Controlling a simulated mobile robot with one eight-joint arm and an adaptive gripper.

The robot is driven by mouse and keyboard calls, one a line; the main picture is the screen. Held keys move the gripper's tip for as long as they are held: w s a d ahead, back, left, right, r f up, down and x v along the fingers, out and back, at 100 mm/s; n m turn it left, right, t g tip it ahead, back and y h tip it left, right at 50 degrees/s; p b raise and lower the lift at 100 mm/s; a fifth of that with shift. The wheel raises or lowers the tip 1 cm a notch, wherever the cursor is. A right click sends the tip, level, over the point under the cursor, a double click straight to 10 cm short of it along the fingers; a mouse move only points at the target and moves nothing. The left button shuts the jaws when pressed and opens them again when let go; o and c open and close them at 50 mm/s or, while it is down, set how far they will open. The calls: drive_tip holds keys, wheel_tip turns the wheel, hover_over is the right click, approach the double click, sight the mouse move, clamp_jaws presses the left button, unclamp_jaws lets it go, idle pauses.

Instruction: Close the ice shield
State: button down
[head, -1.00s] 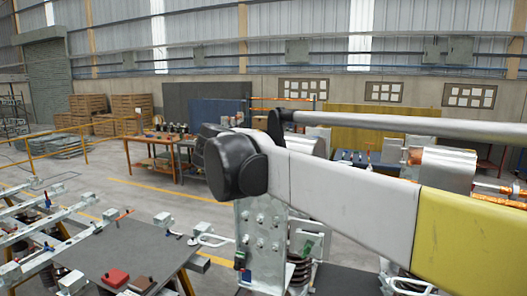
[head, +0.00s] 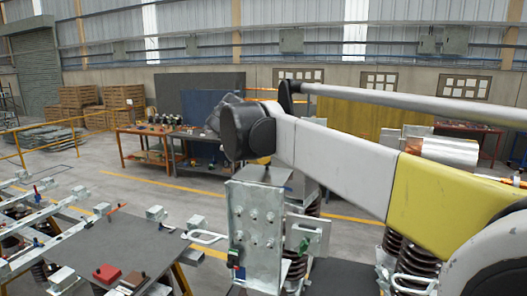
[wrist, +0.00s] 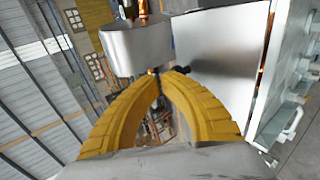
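In the wrist view, the two yellow fingers of my gripper (wrist: 166,76) curve in until their tips nearly meet. A small dark knob or handle (wrist: 183,70) shows right at the tips; I cannot tell whether it is between them. Just beyond the tips is a rounded shiny metal piece (wrist: 137,48), with a broad smooth metal sheet (wrist: 218,65) to its right. Either may be the ice shield; I cannot tell which. In the head view, my arm crosses the right half, and my gripper is out of sight. A shiny metal cylinder (head: 450,150) shows behind the arm.
A galvanised bracket box (head: 255,220) stands below my arm in the head view. A grey worktop (head: 120,245) is at the lower left beside metal rails (head: 35,220). In the wrist view, a pale metal frame (wrist: 285,90) stands close on the right.

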drive_tip(key=shift+w+f, duration=0.1)
drive_tip(key=shift+f, duration=0.3)
idle(0.3)
wheel_tip(320, 180, up, 13)
drive_tip(key=s+d+f+m+g+y, duration=0.1)
drive_tip(key=s+d+f+m, duration=0.3)
drive_tip(key=s+d+f, duration=0.5)
drive_tip(key=s+d+f+m+g, duration=0.2)
drive_tip(key=s+d+f+m, duration=0.3)
drive_tip(key=s, duration=0.6)
drive_tip(key=s+d+f+m+g+y, duration=0.1)
drive_tip(key=s+d+f+m, duration=0.15)
drive_tip(key=s+f, duration=0.8)
drive_tip(key=s+d+f+m+y, duration=0.1)
drive_tip(key=s+f+m+y, duration=0.15)
drive_tip(key=s+f, duration=0.8)
drive_tip(key=w+f+b, duration=0.3)
drive_tip(key=f+b, duration=3.7)
drive_tip(key=f, duration=0.1)
drive_tip(key=shift+w+f+h, duration=0.2)
drive_tip(key=shift+f+h, duration=0.1)
drive_tip(key=shift+h, duration=0.15)
drive_tip(key=shift+a, duration=0.1)
